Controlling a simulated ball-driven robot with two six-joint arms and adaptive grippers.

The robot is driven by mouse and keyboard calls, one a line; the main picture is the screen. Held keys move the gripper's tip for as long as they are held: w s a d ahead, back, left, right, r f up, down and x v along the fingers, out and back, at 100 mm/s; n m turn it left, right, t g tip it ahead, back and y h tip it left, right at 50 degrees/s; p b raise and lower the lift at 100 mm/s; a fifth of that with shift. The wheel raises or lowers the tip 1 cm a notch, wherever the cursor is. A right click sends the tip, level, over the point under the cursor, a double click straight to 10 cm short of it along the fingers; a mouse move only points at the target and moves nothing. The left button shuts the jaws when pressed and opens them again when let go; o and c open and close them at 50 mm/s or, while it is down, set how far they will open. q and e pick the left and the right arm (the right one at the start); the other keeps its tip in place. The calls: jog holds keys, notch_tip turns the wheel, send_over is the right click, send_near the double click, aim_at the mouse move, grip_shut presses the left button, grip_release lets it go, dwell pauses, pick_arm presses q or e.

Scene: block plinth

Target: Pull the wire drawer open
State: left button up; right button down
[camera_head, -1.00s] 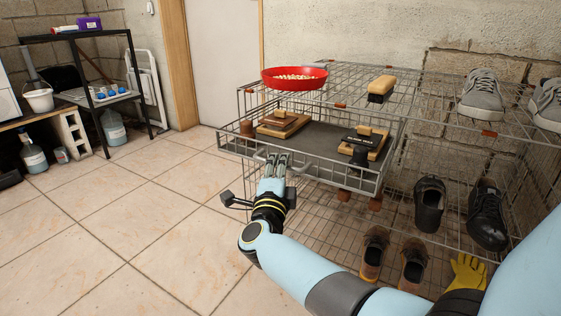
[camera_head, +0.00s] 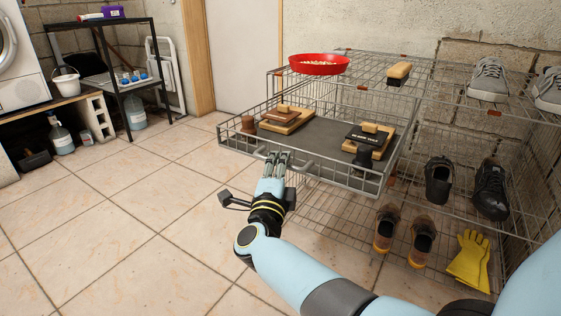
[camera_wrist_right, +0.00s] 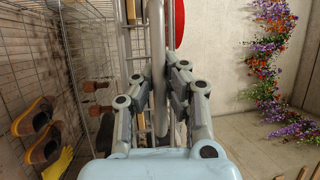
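The wire drawer (camera_head: 345,181) is a grey frame with a dark mat, and it stands out from the front of the wire rack. It carries brushes, a dark tin-like box and small brown and black items. My right gripper (camera_head: 277,156) is at the handle on the drawer's front. In the right wrist view its two fingers (camera_wrist_right: 158,88) lie on either side of the grey handle bar (camera_wrist_right: 158,60), closed around it. My left gripper is in neither view.
The wire rack (camera_head: 440,110) holds a red bowl (camera_head: 319,65), a brush (camera_head: 398,73) and several shoes. Yellow gloves (camera_head: 470,262) lie low on the right. A black shelf (camera_head: 125,86) stands at the back left. The tiled floor on the left is clear.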

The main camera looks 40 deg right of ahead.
jog(key=shift+s+f, duration=0.1)
jog(key=shift+f, duration=0.15)
jog(key=c, duration=1.4)
grip_release()
jog(key=shift+r, duration=0.1)
jog(key=shift+o, duration=0.2)
jog(key=shift+r, duration=0.1)
